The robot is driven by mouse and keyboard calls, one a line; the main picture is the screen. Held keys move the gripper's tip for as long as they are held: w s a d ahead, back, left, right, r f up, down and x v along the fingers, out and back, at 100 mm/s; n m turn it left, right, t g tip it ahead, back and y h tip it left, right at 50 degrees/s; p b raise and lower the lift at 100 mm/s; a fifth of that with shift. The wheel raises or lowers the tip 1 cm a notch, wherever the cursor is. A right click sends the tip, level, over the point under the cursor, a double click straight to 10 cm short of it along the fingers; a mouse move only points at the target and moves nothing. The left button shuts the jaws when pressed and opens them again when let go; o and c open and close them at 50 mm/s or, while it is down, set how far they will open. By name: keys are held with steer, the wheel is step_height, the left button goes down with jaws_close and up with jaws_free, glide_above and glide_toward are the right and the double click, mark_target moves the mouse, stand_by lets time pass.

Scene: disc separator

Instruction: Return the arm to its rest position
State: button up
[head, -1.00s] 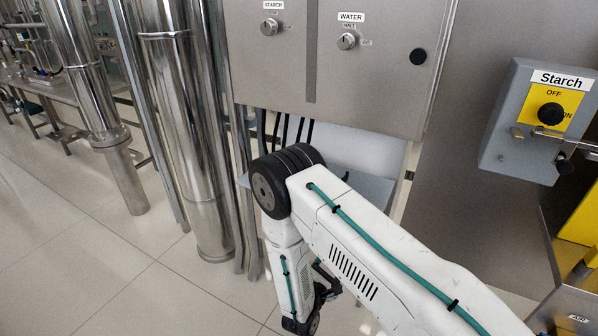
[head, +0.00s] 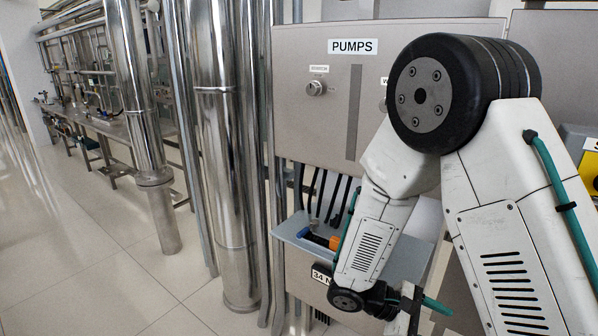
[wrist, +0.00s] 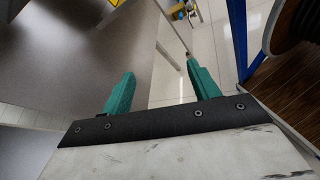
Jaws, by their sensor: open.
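My arm is folded in front of the pumps panel in the head view, with its big black elbow joint raised at upper right. My gripper (head: 428,304) is at the lower middle of the head view, partly cut off by the bottom edge and my arm. In the wrist view my gripper (wrist: 160,90) shows two teal fingers, spread wide apart with nothing between them. Tiled floor shows beyond the gap.
The pumps panel (head: 318,100) stands behind my arm. A grey tray (head: 290,228) holding an orange-and-dark item sits below it. Steel pipes (head: 220,130) stand left of it. A yellow-and-grey switch box (head: 590,165) is at the right edge. Open tiled floor (head: 90,270) lies at left.

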steer(key=s+a+r+m+t+y, duration=0.1)
steer(key=s+r+m+t+y, duration=0.1)
steer(key=s+r+m+y, duration=0.3)
steer(key=s+a+r+m+t+y, duration=0.1)
steer(key=s+r+m+t+y, duration=0.2)
steer(key=r, duration=1.4)
steer(key=s+m+y, duration=0.2)
steer(key=s+y, duration=0.3)
steer(key=s, duration=0.3)
steer(key=shift+r, duration=0.25)
steer(key=shift+a, duration=0.1)
